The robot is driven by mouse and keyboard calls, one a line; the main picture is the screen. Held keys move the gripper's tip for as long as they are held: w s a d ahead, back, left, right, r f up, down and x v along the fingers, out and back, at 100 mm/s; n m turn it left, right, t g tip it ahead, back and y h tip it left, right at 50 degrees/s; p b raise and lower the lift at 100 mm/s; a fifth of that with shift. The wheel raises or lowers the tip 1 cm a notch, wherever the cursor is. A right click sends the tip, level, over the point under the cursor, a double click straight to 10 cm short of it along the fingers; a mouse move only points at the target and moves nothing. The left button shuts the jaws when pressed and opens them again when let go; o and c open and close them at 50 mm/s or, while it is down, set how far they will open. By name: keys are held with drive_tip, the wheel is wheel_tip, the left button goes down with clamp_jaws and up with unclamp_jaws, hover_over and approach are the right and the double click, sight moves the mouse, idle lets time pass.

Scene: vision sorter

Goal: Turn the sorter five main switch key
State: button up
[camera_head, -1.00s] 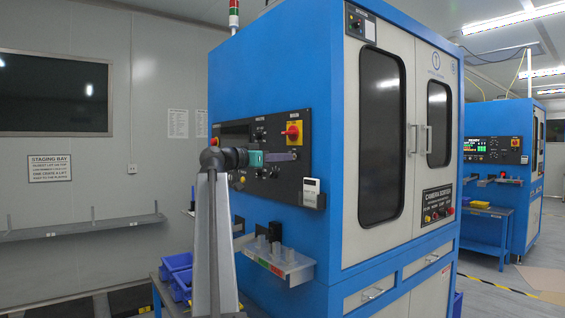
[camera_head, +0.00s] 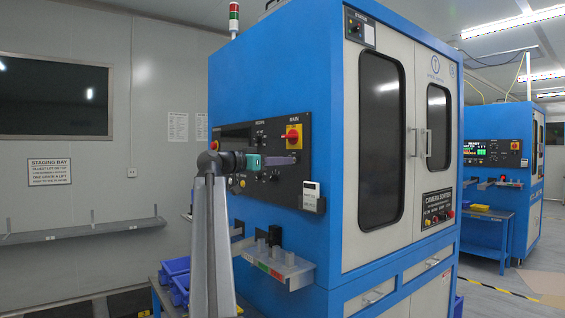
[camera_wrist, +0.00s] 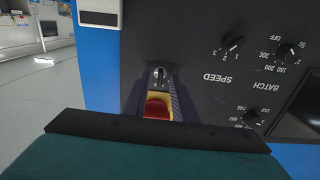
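The sorter's main switch (camera_head: 293,136) is a red knob on a yellow plate at the right of the black control panel, under the word MAIN. The wrist view shows its red knob (camera_wrist: 158,108) upside down. A small silver key switch (camera_wrist: 160,76) with a dark upright piece sits on the panel beside the yellow plate; in the head view it is hidden. My gripper (camera_head: 297,158) has a teal body and purple-grey fingers and reaches the panel below the red knob. In the wrist view its fingers (camera_wrist: 158,90) stand apart, one each side of the key switch. I cannot tell whether they touch it.
The SPEED dial (camera_wrist: 233,43) and BATCH dial (camera_wrist: 285,52) sit beside the fingers. A white box (camera_head: 312,196) hangs at the panel's lower right. A shelf with cups (camera_head: 290,268) juts out below. A second blue machine (camera_head: 500,125) stands at the far right.

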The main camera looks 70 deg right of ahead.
drive_tip(key=v, duration=1.3)
